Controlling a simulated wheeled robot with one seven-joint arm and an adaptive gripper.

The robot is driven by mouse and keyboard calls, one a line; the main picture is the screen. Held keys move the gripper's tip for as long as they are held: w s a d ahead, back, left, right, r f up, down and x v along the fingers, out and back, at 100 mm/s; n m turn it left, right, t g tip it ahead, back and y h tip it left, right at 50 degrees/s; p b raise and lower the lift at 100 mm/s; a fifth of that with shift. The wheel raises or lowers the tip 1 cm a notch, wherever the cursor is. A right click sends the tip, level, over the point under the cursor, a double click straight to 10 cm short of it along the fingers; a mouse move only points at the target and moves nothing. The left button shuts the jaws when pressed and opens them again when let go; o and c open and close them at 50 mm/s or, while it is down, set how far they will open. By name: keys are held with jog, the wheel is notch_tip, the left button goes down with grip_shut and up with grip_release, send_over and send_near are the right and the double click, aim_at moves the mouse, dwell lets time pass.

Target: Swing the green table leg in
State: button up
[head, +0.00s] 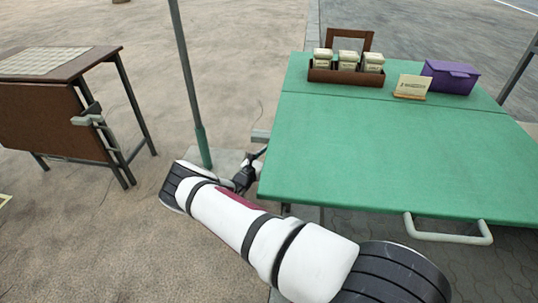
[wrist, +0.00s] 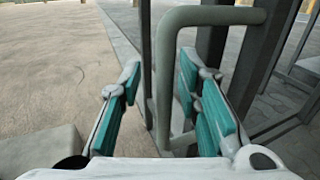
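The green table (head: 390,150) stands at the right in the head view, its top flat. Below its left edge is my gripper (head: 248,172), small and partly hidden by my arm. In the wrist view my gripper (wrist: 160,66) is open, with teal pads on both fingers. A grey loop handle (wrist: 165,75) shows upright between the fingers, closer to the right one; I see no contact. Its top bends right towards dark metal posts (wrist: 212,45), which look like the table's leg frame. The handle's lower end is partly hidden by the right finger.
On the table are a brown tray with tins (head: 345,78), a small sign (head: 411,86) and a purple box (head: 450,77). A grey handle (head: 447,237) juts from its front edge. A pole (head: 188,75) stands left of it. A brown folding table (head: 50,120) stands far left.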

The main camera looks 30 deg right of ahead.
jog(key=shift+s+a, duration=0.1)
jog(key=v, duration=1.1)
jog(key=shift+s+a, duration=0.2)
jog(key=shift+a, duration=0.15)
jog(key=shift+f, duration=0.1)
